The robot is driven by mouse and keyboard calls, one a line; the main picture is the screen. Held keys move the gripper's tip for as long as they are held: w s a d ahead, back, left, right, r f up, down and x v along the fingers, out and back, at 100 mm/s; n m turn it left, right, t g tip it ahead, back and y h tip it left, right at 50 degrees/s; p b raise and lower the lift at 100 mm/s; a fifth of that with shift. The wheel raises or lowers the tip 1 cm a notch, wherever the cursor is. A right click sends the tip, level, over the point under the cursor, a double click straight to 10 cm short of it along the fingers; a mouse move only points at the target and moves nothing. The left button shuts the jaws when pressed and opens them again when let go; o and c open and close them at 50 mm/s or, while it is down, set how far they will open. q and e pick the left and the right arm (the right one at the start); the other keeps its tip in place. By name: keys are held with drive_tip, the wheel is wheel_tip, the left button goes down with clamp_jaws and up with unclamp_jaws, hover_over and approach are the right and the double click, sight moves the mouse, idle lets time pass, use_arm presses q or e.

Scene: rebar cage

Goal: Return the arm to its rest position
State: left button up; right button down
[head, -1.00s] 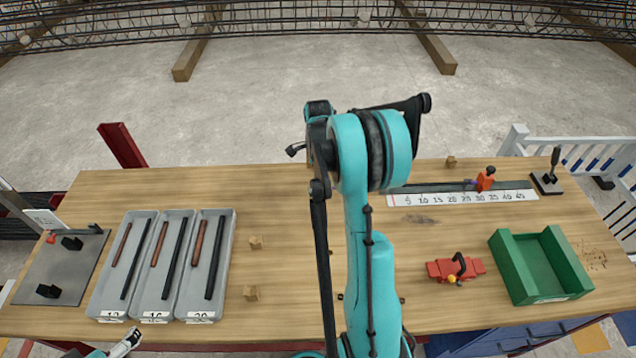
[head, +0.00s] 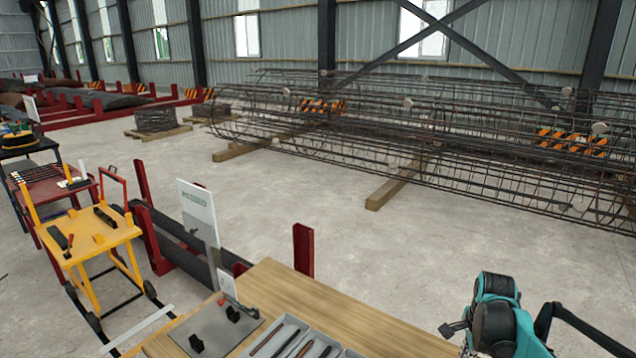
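One of my own teal and black arms (head: 497,318) rises at the lower right corner, bent at a joint above the table. No gripper fingertips show in the head view, so I cannot see whether either gripper holds anything.
On the table lie a grey plate (head: 205,332) with black blocks and a grey tray (head: 287,338) with bars. A yellow cart (head: 98,240) stands left, beside a white sign (head: 198,213) and red post (head: 303,249). Rebar cages (head: 440,140) rest beyond open floor.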

drive_tip(key=s+a+r+n+t, duration=0.1)
drive_tip(key=s+a+n+t, duration=0.2)
drive_tip(key=s+a+n, duration=0.3)
drive_tip(key=s+a+r+n+t, duration=0.2)
drive_tip(key=s+a+n, duration=0.5)
drive_tip(key=a+n, duration=0.7)
drive_tip(key=shift+s+a+t+y, duration=0.15)
drive_tip(key=shift+a+t+y, duration=0.2)
drive_tip(key=shift+a, duration=0.6)
